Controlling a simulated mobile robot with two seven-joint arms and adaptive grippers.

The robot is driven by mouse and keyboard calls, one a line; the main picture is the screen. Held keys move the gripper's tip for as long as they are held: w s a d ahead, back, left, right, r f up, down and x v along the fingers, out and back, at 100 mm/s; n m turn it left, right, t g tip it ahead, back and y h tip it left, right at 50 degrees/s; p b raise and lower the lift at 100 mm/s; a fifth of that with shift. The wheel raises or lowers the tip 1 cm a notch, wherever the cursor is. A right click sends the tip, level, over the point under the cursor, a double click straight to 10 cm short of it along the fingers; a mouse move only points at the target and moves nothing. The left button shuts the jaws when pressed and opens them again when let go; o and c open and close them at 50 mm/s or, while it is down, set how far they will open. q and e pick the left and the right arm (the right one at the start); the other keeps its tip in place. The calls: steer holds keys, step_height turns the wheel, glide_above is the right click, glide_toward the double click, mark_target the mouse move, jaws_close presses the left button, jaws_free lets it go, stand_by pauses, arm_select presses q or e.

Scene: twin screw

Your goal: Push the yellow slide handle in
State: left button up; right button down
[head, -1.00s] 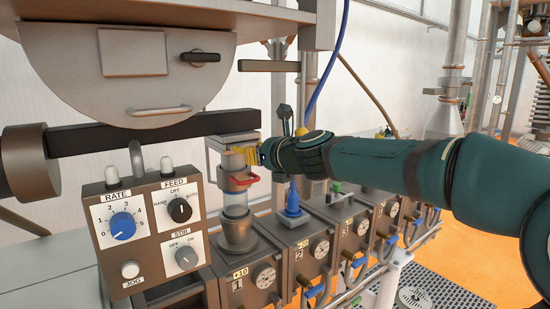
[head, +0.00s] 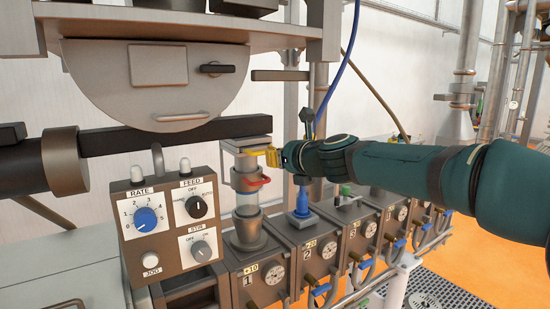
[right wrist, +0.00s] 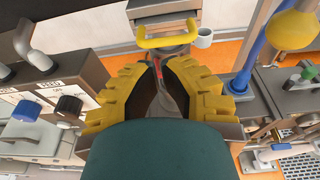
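The yellow slide handle (right wrist: 168,38) is a U-shaped bar on a grey slide plate, just beyond my right fingertips in the right wrist view. In the head view the plate (head: 246,144) tops a clear upright tube with a red ring handle (head: 251,182). My right gripper (head: 270,157) is beside the plate's right end and largely hides the handle there. Its yellow fingers (right wrist: 164,66) lean towards each other with a narrow gap between the tips. Nothing is held between them. Whether they touch the handle cannot be told. My left gripper is not in view.
A control box (head: 172,220) with knobs stands left of the tube. A blue-based fitting (head: 301,200) stands right of it, near my right arm. Numbered gauge blocks (head: 268,270) line the front. A long dark bar (head: 170,136) and half-round housing (head: 155,80) are behind and above.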

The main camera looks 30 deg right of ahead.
steer(key=p+v, duration=0.1)
steer(key=v, duration=0.7)
steer(key=shift+s+d, duration=0.2)
steer(key=shift+s, duration=0.1)
steer(key=shift+s+r, duration=0.15)
steer(key=w+a+f+n+g+b, duration=0.1)
steer(key=a+f+n+g+b, duration=0.3)
steer(key=f, duration=1)
steer(key=w+a+f+n+g+p, duration=0.15)
steer(key=f+n, duration=0.45)
steer(key=f, duration=0.7)
steer(key=w+a+f+n+g+b, duration=0.25)
steer(key=a+f+n, duration=0.2)
steer(key=f, duration=0.95)
steer(key=s+a+f+n+g+b, duration=0.1)
steer(key=s+a+f+n, duration=0.3)
steer(key=f, duration=0.5)
steer(key=s+a+f+n+g+y+b, duration=0.1)
steer(key=s+a+f+n, duration=0.3)
steer(key=s+f+n, duration=0.4)
steer(key=s+a+f+n+g+y+b, duration=0.1)
steer(key=s+a+f+n+g+b, duration=0.2)
steer(key=s+f+n, duration=0.3)
step_height(320, 180, down, 6)
steer(key=shift+s+a+r+g, duration=0.3)
steer(key=shift+s+a, duration=0.35)
steer(key=shift+a, duration=0.2)
